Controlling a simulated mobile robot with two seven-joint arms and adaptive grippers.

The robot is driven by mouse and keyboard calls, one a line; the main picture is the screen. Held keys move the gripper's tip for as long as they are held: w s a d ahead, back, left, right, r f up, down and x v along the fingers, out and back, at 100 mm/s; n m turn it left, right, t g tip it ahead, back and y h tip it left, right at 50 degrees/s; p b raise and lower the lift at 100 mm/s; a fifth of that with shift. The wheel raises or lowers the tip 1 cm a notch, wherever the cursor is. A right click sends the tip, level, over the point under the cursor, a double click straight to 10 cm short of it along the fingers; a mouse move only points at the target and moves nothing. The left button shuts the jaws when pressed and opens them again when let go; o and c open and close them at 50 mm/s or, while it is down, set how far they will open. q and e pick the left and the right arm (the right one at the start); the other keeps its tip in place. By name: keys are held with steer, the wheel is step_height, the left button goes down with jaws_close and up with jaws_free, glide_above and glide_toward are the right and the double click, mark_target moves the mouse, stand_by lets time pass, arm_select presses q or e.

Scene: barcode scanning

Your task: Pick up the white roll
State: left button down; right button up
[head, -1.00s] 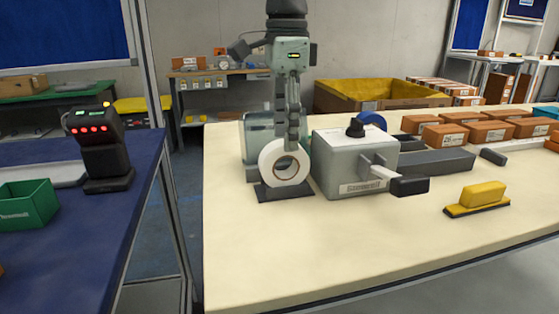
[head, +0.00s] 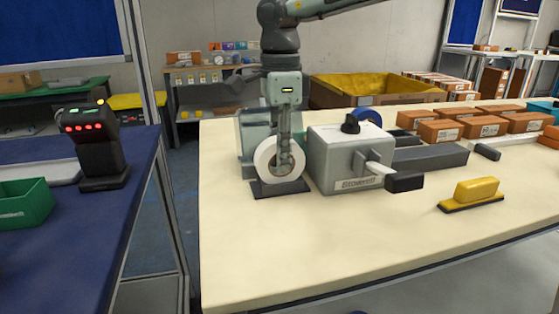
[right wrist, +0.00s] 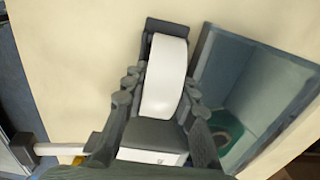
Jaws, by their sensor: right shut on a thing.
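The white roll (head: 264,160) stands upright on a dark flat base (head: 280,187) on the cream table, left of the grey machine. My right gripper (head: 284,162) reaches down from above, with a finger in front of the roll's face. In the right wrist view the white roll (right wrist: 165,75) sits between the two fingers (right wrist: 158,92), which are closed on its sides. The roll looks to be still at the level of its base. My left gripper is not in view.
The grey machine (head: 336,168) with a black-gripped lever (head: 404,182) stands right beside the roll. A yellow block (head: 476,190) lies to the right. The table's front is clear.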

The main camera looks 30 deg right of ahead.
jaws_close()
step_height(320, 180, up, 10)
steer(key=shift+r, duration=0.1)
stand_by(0.5)
